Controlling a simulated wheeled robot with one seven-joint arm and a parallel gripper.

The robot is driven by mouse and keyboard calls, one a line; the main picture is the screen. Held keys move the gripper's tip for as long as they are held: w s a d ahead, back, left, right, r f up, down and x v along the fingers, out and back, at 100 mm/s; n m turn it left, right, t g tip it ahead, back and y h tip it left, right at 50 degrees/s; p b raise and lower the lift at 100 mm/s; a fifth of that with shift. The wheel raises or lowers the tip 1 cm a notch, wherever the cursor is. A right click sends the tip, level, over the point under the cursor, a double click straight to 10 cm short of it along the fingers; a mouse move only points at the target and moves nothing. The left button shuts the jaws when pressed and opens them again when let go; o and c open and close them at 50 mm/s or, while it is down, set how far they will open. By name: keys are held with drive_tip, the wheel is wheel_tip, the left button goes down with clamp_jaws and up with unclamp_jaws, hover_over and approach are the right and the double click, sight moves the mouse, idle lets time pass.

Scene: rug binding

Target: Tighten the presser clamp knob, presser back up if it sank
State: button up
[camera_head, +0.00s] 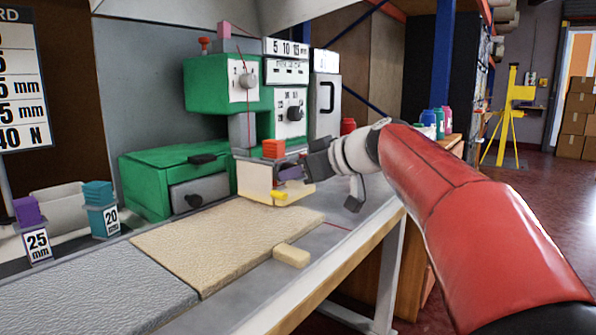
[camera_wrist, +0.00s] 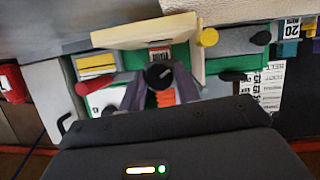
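The green binding machine (camera_head: 205,82) stands at the back of the bench in the head view. Its cream lower bed (camera_head: 252,178) carries an orange block (camera_head: 272,148) and a yellow knob (camera_head: 279,195). My gripper (camera_head: 306,166) is at the machine's right front, pointing left toward the bed. In the wrist view a dark round knob (camera_wrist: 158,75) lies between the tips of my gripper (camera_wrist: 159,88), with the orange block (camera_wrist: 165,98) just behind it. The fingers stand apart on either side of the knob; contact is not clear. I cannot read the presser's height.
A beige rug (camera_head: 225,240) and a grey rug (camera_head: 95,295) lie on the bench, with a small beige block (camera_head: 291,255) at the front edge. Purple (camera_head: 28,210) and teal (camera_head: 98,193) gauge blocks stand at left. A green box (camera_head: 150,180) adjoins the machine.

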drive_tip(key=c, duration=0.5)
drive_tip(key=m+g+y+p, duration=0.1)
drive_tip(key=m, duration=0.1)
drive_tip(key=m+g+p, duration=0.1)
drive_tip(key=m, duration=0.1)
drive_tip(key=shift+w+d+r+y, duration=0.1)
drive_tip(key=shift+w+d+y, duration=0.1)
drive_tip(key=shift+y, duration=0.2)
drive_tip(key=m+g+y+p, duration=0.1)
drive_tip(key=m+y+p, duration=0.1)
drive_tip(key=m, duration=0.1)
drive_tip(key=shift+m+g, duration=0.4)
drive_tip(key=m+y, duration=0.1)
drive_tip(key=m+p, duration=0.1)
drive_tip(key=m, duration=0.1)
drive_tip(key=m+y, duration=0.1)
drive_tip(key=m, duration=0.1)
drive_tip(key=shift+w+d+f+g+y, duration=0.1)
drive_tip(key=shift+f+g+y, duration=0.15)
drive_tip(key=shift+g+y, duration=0.05)
drive_tip(key=m+y, duration=0.1)
drive_tip(key=m, duration=0.2)
drive_tip(key=m+y+p, duration=0.1)
drive_tip(key=m, duration=0.1)
drive_tip(key=shift+f+m+t, duration=0.2)
drive_tip(key=shift+m+t, duration=0.2)
drive_tip(key=shift+m, duration=0.3)
